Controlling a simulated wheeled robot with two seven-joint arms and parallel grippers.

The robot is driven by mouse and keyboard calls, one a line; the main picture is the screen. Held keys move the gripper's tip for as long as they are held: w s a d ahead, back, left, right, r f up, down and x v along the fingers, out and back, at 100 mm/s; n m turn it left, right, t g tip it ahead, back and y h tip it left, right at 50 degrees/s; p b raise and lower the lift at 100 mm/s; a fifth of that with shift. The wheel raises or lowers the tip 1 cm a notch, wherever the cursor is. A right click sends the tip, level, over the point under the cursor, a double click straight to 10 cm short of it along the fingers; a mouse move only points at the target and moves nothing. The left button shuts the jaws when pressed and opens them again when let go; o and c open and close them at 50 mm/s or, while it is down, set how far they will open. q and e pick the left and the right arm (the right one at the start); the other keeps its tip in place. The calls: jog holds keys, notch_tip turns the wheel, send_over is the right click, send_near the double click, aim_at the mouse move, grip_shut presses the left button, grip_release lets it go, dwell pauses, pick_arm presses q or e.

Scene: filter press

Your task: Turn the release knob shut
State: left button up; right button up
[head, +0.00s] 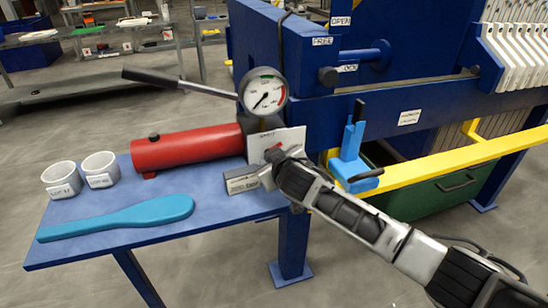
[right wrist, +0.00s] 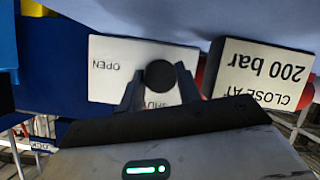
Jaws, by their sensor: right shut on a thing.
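The release knob (right wrist: 160,74) is a small black round knob in front of a white plate (right wrist: 105,75) marked OPEN and SHUT, upside down in the right wrist view. My right gripper (right wrist: 159,88) has one finger on each side of the knob and is shut on it. In the head view my right gripper (head: 278,160) reaches the white plate (head: 288,140) below the pressure gauge and hides the knob. The gauge (head: 264,91) has a white dial with green and red zones. My left gripper is not in view.
A red cylinder (head: 188,149) lies on the blue table with its long lever (head: 178,82) above. Two white cups (head: 100,168) and a teal paddle (head: 125,217) are at left. A block labelled CLOSE AT 200 bar (right wrist: 262,72) sits close beside the gripper. A blue bracket (head: 352,155) stands right.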

jog(key=shift+n+h, duration=0.3)
dwell(0.5)
jog(key=o, duration=0.7)
